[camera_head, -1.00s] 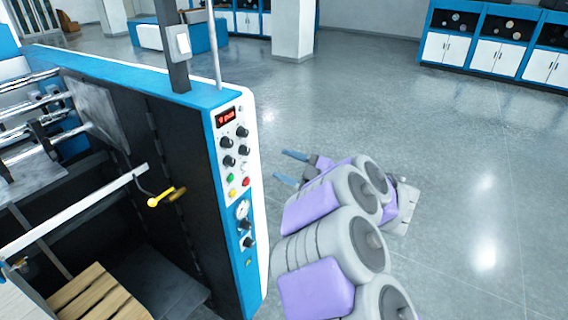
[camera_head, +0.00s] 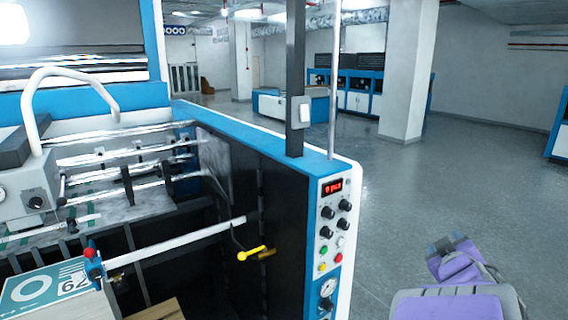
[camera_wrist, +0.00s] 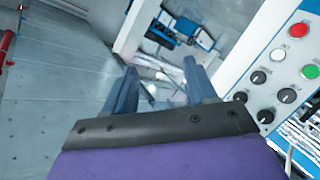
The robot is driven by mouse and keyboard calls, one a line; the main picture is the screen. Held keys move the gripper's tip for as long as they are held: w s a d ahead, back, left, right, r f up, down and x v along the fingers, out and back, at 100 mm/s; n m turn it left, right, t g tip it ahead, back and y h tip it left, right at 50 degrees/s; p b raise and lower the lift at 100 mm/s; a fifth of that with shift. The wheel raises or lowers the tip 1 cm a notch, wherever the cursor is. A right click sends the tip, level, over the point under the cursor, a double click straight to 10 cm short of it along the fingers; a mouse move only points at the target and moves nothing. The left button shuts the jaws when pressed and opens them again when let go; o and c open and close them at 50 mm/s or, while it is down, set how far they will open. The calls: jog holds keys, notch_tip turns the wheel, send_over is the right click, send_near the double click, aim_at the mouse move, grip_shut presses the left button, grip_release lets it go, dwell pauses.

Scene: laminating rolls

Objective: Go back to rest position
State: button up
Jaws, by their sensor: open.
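My gripper (camera_head: 446,243) shows at the lower right of the head view, on my purple and grey arm. In the wrist view, its two blue fingers (camera_wrist: 160,88) stand apart with nothing between them. It is to the right of the machine's control panel (camera_head: 338,225) and apart from it in the head view. The panel has black knobs, coloured buttons and a red display. In the wrist view, the panel (camera_wrist: 284,80) fills the upper right, beside the right finger. Much of my arm is below the frame.
The blue and white laminating machine (camera_head: 270,135) fills the left, with metal rollers (camera_head: 130,160) and a yellow-handled lever (camera_head: 256,254). A dark post (camera_head: 295,80) rises at its corner. A white pillar (camera_head: 408,70) stands behind. The grey floor (camera_head: 470,170) to the right is open.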

jog(key=s+a+f+m+g+b, duration=0.1)
jog(key=s+a+f+m+g, duration=0.25)
jog(key=s+f, duration=0.35)
jog(key=s+a+f+m+g+b, duration=0.25)
jog(key=s+f+g, duration=0.3)
jog(key=s, duration=0.35)
jog(key=s+a+f+n+g+y, duration=0.1)
jog(key=s+a+f+g+y, duration=0.1)
jog(key=s+a, duration=0.6)
jog(key=s+a+f+g+y+b, duration=0.1)
jog(key=s+a+f+g+y, duration=0.2)
jog(key=s+a, duration=0.6)
jog(key=s+f+g, duration=0.1)
jog(key=s+g, duration=0.1)
jog(key=s, duration=0.3)
jog(key=shift+f+n+y, duration=0.3)
jog(key=shift+f+n, duration=0.1)
jog(key=shift+w+a, duration=0.1)
